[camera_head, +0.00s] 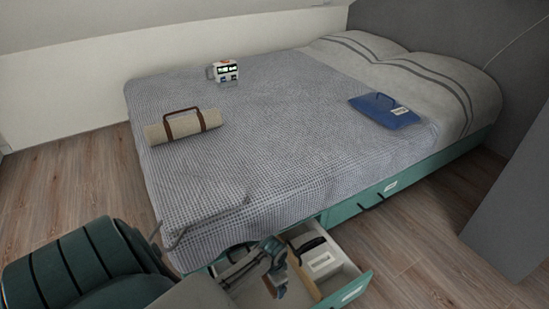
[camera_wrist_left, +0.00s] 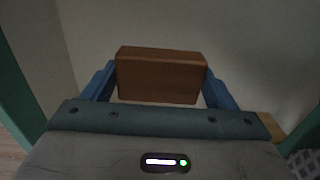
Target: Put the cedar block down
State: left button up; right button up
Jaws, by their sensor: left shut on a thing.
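The cedar block (camera_wrist_left: 160,76) is a reddish-brown rectangular block in the left wrist view. My left gripper (camera_wrist_left: 160,88) is shut on it, with a blue finger at each side. In the head view, my left gripper (camera_head: 279,277) reaches into or just over the open drawer (camera_head: 352,287) at the foot of the bed. I cannot clearly pick out the block there. In the wrist view pale drawer walls surround it; whether it touches the drawer floor I cannot tell. My right gripper is not in view.
A wooden divider (camera_head: 303,274) splits the drawer. Right of it are a white container (camera_head: 322,263) and a black-handled item (camera_head: 307,246).

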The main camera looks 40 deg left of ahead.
pick_arm(q)
notch_tip(320, 180, down, 6)
jog(key=b, duration=0.2)
jog(key=shift+r+b, duration=0.1)
jog(key=shift+b, duration=0.25)
jog(key=o, duration=1.1)
jog(key=shift+c, duration=0.2)
